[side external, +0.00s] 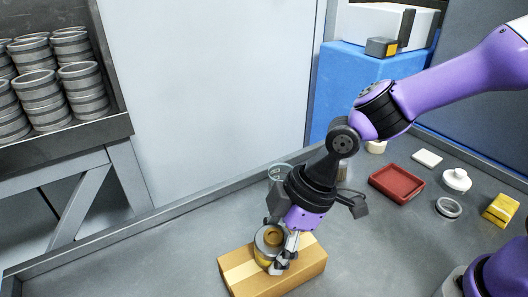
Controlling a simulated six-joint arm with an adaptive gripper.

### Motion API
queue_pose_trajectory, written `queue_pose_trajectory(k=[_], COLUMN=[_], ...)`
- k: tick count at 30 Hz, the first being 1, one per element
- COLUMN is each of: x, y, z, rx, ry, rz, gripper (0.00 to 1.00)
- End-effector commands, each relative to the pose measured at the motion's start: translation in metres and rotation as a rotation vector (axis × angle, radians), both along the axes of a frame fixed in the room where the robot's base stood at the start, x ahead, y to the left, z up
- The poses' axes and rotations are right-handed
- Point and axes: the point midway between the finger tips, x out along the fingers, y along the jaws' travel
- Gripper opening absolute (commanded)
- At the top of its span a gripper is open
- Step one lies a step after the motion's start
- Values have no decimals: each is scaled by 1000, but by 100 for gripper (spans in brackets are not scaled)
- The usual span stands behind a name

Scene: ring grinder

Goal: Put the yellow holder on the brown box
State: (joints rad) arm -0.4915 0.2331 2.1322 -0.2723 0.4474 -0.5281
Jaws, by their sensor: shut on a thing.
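The brown box (308,266) lies on the grey table at the bottom middle, with a lighter strip across its top.
A red tray (397,184), a white lidded piece (456,180), a grey ring (448,208) and a yellow block (500,209) stand at the right. A clear glass (280,173) is behind my wrist. Stacked metal rings (45,98) fill a bin at far left. The table's left part is clear.

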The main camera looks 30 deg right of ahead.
Motion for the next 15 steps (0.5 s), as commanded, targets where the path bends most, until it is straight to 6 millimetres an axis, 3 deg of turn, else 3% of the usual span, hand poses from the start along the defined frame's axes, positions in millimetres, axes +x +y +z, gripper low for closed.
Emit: queue_pose_trajectory(k=[5, 6, 7, 15], x=[1, 0, 0, 0], y=[1, 0, 0, 0], z=[-3, -3, -3, -3], rx=[1, 0, 0, 0], ry=[-2, 0, 0, 0], rz=[1, 0, 0, 0], gripper=[11, 90, 99, 99])
